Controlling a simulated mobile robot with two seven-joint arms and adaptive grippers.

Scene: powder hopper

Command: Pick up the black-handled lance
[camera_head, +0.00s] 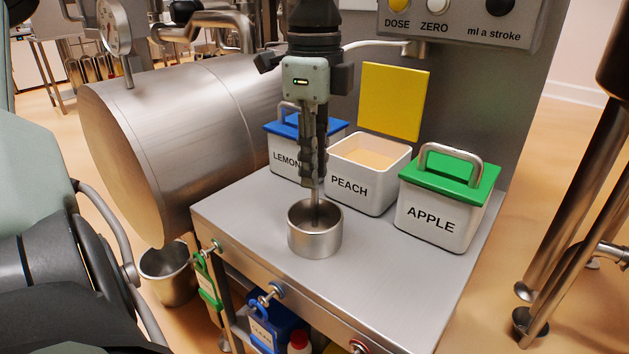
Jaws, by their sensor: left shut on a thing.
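My left gripper (314,150) points straight down over the steel worktop. Its fingers are shut on the lance (315,196), seen as a thin grey metal rod. The rod runs down from the fingertips into a round steel cup (314,240) on the worktop. The lance's handle cannot be told apart from the dark fingers around it. The rod's lower end is hidden inside the cup, so I cannot tell whether it touches the bottom. My right gripper is not in view.
Behind the cup stand a blue-lidded LEMON box (285,157), an open PEACH box (349,188) and a green-lidded APPLE box (431,221). A large steel drum (170,135) lies left. The front-right worktop (395,290) is clear. Knobs line its front edge.

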